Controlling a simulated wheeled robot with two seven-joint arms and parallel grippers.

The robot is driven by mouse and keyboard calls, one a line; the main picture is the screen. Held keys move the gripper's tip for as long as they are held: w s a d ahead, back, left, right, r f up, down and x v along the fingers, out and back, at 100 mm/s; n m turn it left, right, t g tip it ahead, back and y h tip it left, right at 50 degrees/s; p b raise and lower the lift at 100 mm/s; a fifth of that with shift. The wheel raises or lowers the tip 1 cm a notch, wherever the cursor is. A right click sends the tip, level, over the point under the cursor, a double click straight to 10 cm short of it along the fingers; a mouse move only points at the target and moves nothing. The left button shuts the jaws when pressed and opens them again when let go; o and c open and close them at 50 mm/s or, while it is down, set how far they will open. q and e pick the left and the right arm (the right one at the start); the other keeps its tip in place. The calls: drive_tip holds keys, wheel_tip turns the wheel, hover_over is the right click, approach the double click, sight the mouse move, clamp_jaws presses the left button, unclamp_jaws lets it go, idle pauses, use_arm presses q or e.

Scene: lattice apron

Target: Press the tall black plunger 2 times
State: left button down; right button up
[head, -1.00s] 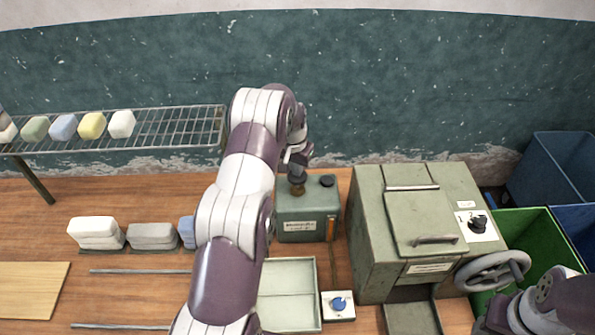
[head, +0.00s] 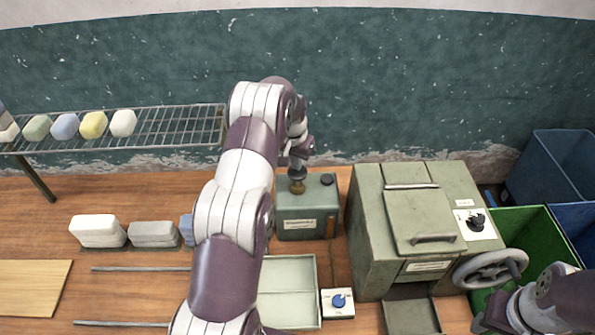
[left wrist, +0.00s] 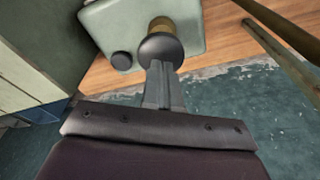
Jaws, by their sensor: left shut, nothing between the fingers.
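The tall black plunger (head: 297,174) stands upright on a brass stem on top of a small green box (head: 296,227). It also shows in the left wrist view (left wrist: 161,48), with the brass stem beyond it. My left gripper (head: 298,161) is right above the plunger's head. In the left wrist view its fingers (left wrist: 158,68) are shut and empty, with tips at the near edge of the head. I cannot tell whether they touch it. My right gripper (head: 484,325) is at the lower right, and its jaws cannot be made out.
A short black knob (head: 327,180) sits beside the plunger on the box. A large green machine (head: 400,220) with a handwheel (head: 491,269) stands to the right. A tray (head: 290,275) and blue dial (head: 338,301) lie in front. A wire rack (head: 175,128) is at left.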

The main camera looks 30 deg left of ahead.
sight(297, 172)
use_arm(q)
drive_tip(key=shift+f+b, duration=1.35)
drive_tip(key=shift+f, duration=0.65)
drive_tip(key=shift+r+p, duration=1.05)
drive_tip(key=shift+r, duration=1)
wheel_tip(297, 172, up, 5)
drive_tip(key=p, duration=0.3)
drive_tip(key=shift+r, duration=0.1)
